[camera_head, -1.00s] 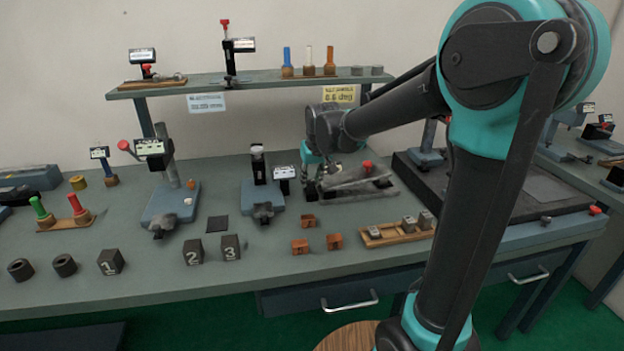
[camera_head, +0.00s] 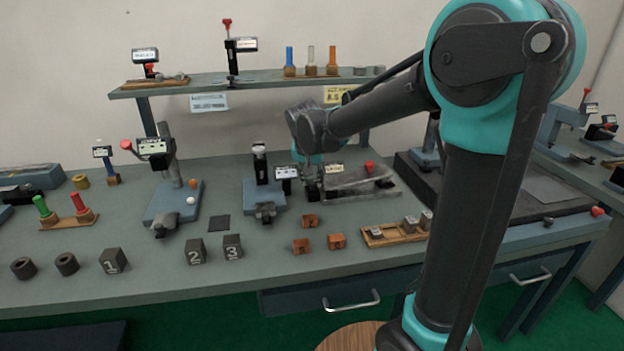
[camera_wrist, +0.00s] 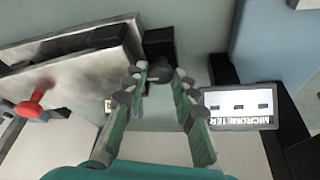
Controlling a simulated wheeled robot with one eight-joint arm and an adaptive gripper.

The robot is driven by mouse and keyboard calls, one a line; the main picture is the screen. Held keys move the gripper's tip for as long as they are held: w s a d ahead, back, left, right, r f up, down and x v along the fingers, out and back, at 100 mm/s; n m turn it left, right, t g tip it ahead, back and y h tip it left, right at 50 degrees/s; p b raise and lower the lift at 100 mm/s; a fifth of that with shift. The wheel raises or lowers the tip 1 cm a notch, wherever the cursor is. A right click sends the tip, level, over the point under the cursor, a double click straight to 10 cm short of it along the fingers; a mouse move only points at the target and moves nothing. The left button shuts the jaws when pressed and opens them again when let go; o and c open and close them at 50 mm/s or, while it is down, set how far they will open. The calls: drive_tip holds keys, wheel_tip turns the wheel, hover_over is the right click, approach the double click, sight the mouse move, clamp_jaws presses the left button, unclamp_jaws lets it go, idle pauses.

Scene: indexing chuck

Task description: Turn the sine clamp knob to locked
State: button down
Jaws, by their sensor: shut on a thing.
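The sine plate (camera_head: 352,183) is a grey metal block on the bench, right of the micrometer stand. In the wrist view its slanted plates (camera_wrist: 75,52) lie at the upper left. A dark round knob (camera_wrist: 158,72) sits at the plate's end, between my fingertips. My gripper (camera_wrist: 160,80) is shut on this dark knob. In the head view my gripper (camera_head: 313,188) is at the plate's left end, and the knob is hidden there. A red knob (camera_wrist: 33,105) stands apart from my fingers; it also shows in the head view (camera_head: 369,166). I cannot read any lock marking.
The micrometer display (camera_wrist: 240,107) is close to the right of my fingers. Its blue stand (camera_head: 264,196) is left of my gripper. Copper-coloured blocks (camera_head: 336,241) and a wooden tray (camera_head: 395,237) lie in front. A shelf (camera_head: 245,83) runs behind.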

idle(0.3)
drive_tip(key=c, duration=1.2)
unclamp_jaws()
drive_tip(key=v, duration=0.8)
